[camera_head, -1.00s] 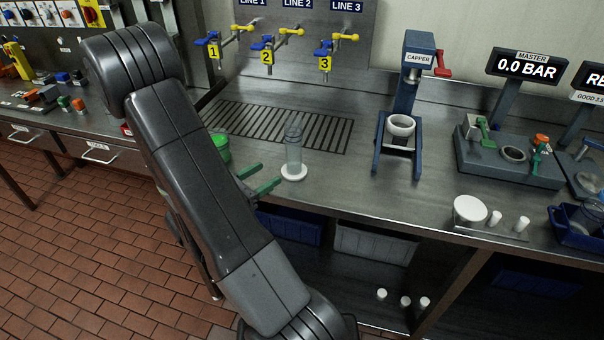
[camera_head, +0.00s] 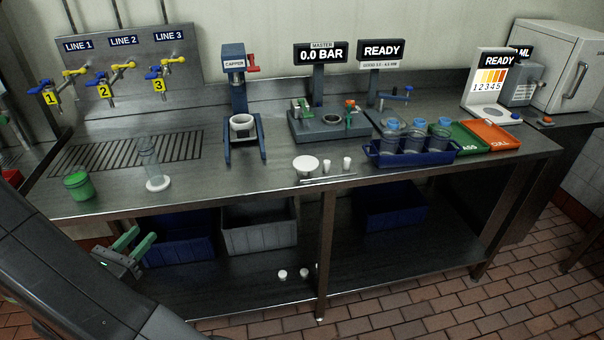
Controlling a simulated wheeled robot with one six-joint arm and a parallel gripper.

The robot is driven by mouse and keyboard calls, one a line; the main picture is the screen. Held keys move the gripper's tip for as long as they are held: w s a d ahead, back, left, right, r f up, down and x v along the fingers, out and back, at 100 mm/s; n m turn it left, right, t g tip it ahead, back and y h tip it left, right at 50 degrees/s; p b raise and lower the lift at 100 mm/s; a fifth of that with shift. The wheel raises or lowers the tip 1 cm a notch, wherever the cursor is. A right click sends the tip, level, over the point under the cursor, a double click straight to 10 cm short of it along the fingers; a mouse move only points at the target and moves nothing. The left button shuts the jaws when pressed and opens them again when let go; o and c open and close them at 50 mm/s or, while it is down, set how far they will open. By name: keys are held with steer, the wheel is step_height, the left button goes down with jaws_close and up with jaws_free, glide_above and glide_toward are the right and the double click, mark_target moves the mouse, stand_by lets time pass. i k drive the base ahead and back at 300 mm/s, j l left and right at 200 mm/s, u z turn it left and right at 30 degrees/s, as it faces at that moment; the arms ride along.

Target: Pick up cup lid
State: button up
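My gripper (camera_head: 141,238) has green fingers that stand apart with nothing between them. It is at the lower left, in front of the counter's front edge and below its top. A wide white disc (camera_head: 306,164), which looks like a lid, is at the counter's front edge, well to the right of my gripper. Two small white pieces (camera_head: 336,164) stand beside it. I cannot tell for certain which piece is the cup lid.
A green container (camera_head: 78,184) stands at the counter's left. The capper (camera_head: 240,100) stands behind the middle. A blue crate (camera_head: 410,158) holds several cups, with green (camera_head: 468,138) and orange (camera_head: 492,135) trays to its right.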

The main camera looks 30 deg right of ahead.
mark_target(304, 162)
steer(key=j+z, duration=0.15)
steer(key=z, duration=1.25)
steer(key=i+j+z, duration=0.25)
steer(key=i+j, duration=0.25)
steer(key=k+j, duration=0.1)
steer(key=k, duration=0.25)
steer(key=k+u, duration=0.2)
steer(key=u, duration=0.9)
steer(key=i+l+u, duration=0.15)
steer(key=u, duration=0.25)
steer(key=i+l+u, duration=0.1)
steer(key=u, duration=0.35)
steer(key=l+u, duration=0.4)
steer(key=k+z, duration=0.4)
steer(key=k, duration=0.2)
steer(key=i+j+z, duration=0.1)
steer(key=z, duration=1.65)
steer(key=k+j, duration=0.05)
steer(key=j, duration=0.05)
